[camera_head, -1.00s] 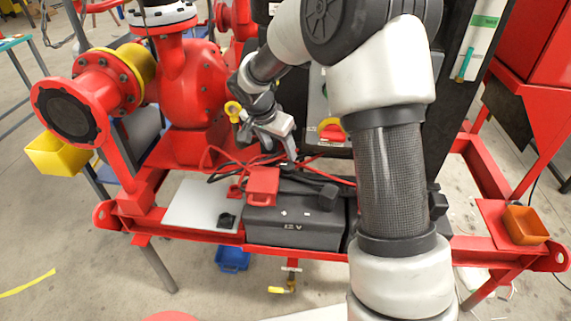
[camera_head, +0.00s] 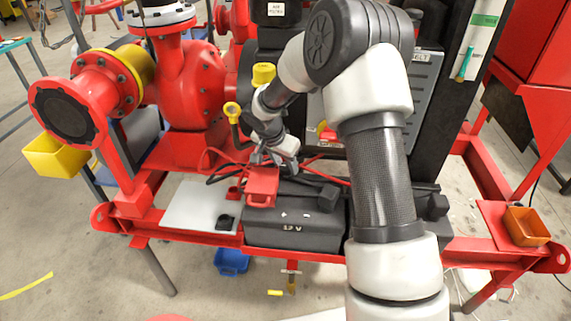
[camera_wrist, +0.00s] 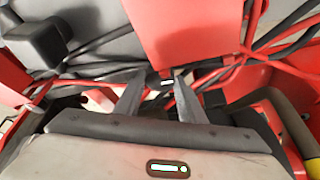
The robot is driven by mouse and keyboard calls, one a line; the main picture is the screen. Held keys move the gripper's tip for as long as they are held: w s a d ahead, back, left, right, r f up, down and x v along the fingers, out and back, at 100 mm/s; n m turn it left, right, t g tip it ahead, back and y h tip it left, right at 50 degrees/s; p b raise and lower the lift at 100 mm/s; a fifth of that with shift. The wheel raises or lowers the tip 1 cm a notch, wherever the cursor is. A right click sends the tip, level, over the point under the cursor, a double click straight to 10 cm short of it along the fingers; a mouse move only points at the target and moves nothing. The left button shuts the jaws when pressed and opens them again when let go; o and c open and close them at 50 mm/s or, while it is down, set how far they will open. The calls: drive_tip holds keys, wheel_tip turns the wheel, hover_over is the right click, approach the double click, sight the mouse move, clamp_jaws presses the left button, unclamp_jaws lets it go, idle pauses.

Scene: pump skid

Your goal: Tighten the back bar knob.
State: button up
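A black battery (camera_head: 292,232) marked 12 V sits on the red skid frame, with a red cover (camera_head: 262,185) on its left top. My gripper (camera_head: 270,161) points down behind the red cover, at the battery's back side. In the wrist view, the two dark fingers (camera_wrist: 160,77) are apart, with a gap between them. A small pale and dark piece (camera_wrist: 167,82) shows in that gap, below the red cover's edge (camera_wrist: 185,35); I cannot tell whether it is the back bar knob. No knob is clearly visible in either view.
Red and black cables (camera_head: 222,165) run close around the gripper. A yellow-capped valve (camera_head: 232,112) stands left of my wrist, beside the red pump (camera_head: 185,90). A white plate (camera_head: 195,205) left of the battery is mostly clear.

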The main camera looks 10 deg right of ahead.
drive_tip(key=c, duration=0.5)
drive_tip(key=shift+n+b, duration=0.55)
drive_tip(key=shift+n, duration=0.15)
drive_tip(key=shift+d+n+t+y, duration=0.15)
drive_tip(key=shift+n+t+y, duration=0.35)
drive_tip(key=shift+n, duration=0.6)
drive_tip(key=shift+r+n+y, duration=0.15)
drive_tip(key=shift+n+y, duration=0.25)
drive_tip(key=shift+n, duration=0.6)
drive_tip(key=shift+d+n+y+p, duration=0.1)
drive_tip(key=shift+n+y+p, duration=0.2)
drive_tip(key=shift+n+p, duration=0.45)
